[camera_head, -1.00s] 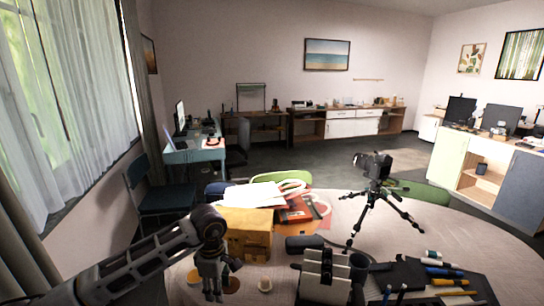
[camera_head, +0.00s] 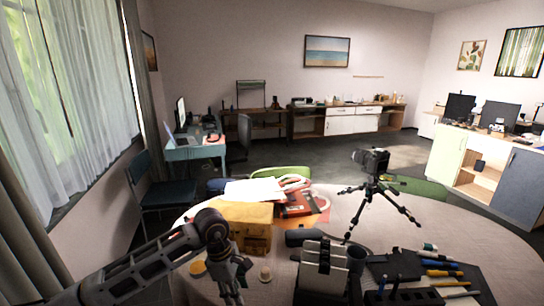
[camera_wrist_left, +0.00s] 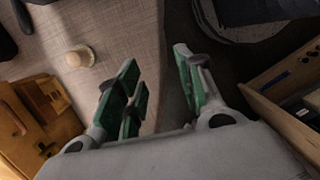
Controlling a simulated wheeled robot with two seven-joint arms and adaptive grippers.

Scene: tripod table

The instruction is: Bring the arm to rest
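My left arm comes in from the lower left in the head view. My right gripper does not show in either view.
A yellow-brown box (camera_head: 247,225) stands just beyond the gripper, with papers and a red item (camera_head: 296,207) behind. A camera on a tripod (camera_head: 372,185) stands right of centre. Open tabletop lies beyond the pens.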

